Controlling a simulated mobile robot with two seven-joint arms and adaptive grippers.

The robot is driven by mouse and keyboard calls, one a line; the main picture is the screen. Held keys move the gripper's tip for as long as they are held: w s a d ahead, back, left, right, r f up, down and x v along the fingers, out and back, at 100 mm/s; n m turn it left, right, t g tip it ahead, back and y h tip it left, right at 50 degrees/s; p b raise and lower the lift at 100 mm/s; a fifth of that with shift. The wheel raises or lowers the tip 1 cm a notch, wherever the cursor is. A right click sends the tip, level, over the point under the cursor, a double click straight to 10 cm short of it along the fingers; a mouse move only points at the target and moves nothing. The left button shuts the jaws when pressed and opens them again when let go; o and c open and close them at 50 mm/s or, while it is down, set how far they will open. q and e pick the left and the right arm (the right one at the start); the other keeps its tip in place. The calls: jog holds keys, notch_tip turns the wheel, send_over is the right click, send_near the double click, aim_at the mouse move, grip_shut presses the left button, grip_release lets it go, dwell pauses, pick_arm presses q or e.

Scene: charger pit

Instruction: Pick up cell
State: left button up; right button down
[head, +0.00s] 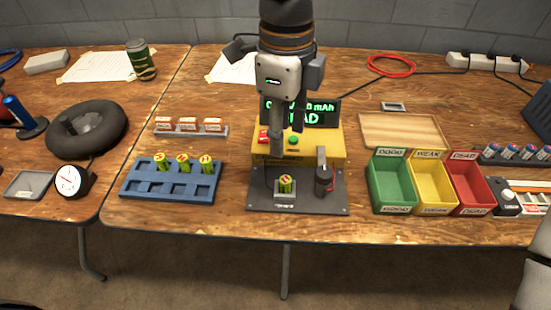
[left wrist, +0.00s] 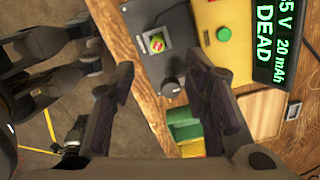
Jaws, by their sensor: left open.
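A yellow-green cell (head: 285,184) stands upright in the small cradle of the tester (head: 330,150); it also shows in the left wrist view (left wrist: 156,43). The tester's green display (left wrist: 275,40) reads DEAD. Several more slots and three similar cells (head: 183,162) are in the blue tray (head: 150,187) to the left. My left gripper (head: 287,135) hangs over the tester, above and behind the cradle, its jaws apart and empty. In the left wrist view the cell lies beyond its fingertips (left wrist: 163,85). Dark parts at that view's left edge may be my right gripper; its jaws are unclear.
A black knobbed post (head: 324,178) stands right of the cradle. Green (head: 390,209), yellow (head: 436,209) and red (head: 474,208) bins stand further right, with a wooden board (head: 400,131) behind. A labelled rack (head: 190,131) stands left. Bare table lies in front of the tester.

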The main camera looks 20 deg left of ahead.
pick_arm(q)
send_over(285, 179)
jog(key=f, duration=0.4)
jog(key=shift+s+a+f, duration=0.1)
jog(key=shift+s, duration=0.25)
jog(key=f, duration=0.5)
jog(key=f+b, duration=0.1)
jog(key=f, duration=0.1)
jog(key=shift+w+f, duration=0.25)
jog(key=shift+w, duration=0.1)
grip_shut()
pick_arm(e)
jog(key=shift+s+d+f+g, duration=0.15)
jog(key=shift+s+f, duration=0.25)
jog(key=shift+s, duration=0.2)
jog(key=shift+s+d+f+g, duration=0.15)
jog(key=shift+s+f, duration=0.2)
jog(key=shift+s, duration=0.25)
